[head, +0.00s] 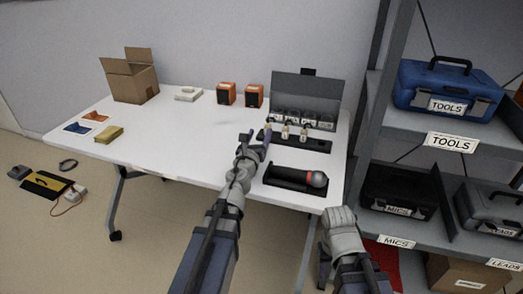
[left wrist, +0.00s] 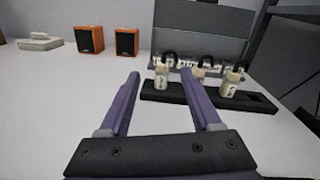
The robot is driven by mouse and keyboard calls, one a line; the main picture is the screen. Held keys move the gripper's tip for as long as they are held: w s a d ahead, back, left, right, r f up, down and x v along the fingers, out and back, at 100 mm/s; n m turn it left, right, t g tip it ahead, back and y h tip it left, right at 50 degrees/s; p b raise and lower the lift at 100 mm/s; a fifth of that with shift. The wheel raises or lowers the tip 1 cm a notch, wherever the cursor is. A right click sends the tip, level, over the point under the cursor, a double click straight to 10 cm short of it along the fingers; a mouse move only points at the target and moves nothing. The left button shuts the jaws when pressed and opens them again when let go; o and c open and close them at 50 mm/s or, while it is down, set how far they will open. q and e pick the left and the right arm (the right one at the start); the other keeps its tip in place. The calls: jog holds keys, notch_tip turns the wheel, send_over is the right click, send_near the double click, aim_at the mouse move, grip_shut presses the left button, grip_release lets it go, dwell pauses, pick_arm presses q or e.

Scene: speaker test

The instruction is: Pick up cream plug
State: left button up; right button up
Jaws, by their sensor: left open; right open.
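Three cream plugs stand upright in a row in a black rack (head: 315,145) at the table's back right. They are the left plug (left wrist: 161,78), the middle plug (head: 285,132) and the right plug (head: 303,134), with dark loops at their tops in the left wrist view. My left gripper (head: 262,146) is open and empty at the rack's near left side. In the left wrist view its fingers (left wrist: 160,76) point toward the rack, with the left plug beyond the gap between them. My right arm shows at the table's front right corner, but its fingers cannot be made out.
A microphone (head: 318,179) lies in a black tray (head: 285,183) right of my left arm. A grey panel (head: 308,90) stands behind the rack. Orange speakers (head: 226,94) and a cardboard box (head: 133,82) are further left. Shelves (head: 440,130) stand right. The table's middle is clear.

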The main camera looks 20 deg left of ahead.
aim_at(266, 131)
pick_arm(q)
jog(key=f+m, duration=0.1)
jog(key=f+m+h+b, duration=0.1)
jog(key=m, duration=0.1)
jog(key=shift+s+f, duration=0.4)
jog(key=shift+w+d, duration=0.1)
jog(key=shift+w, duration=3.9)
jog(key=shift+s, duration=0.1)
grip_shut()
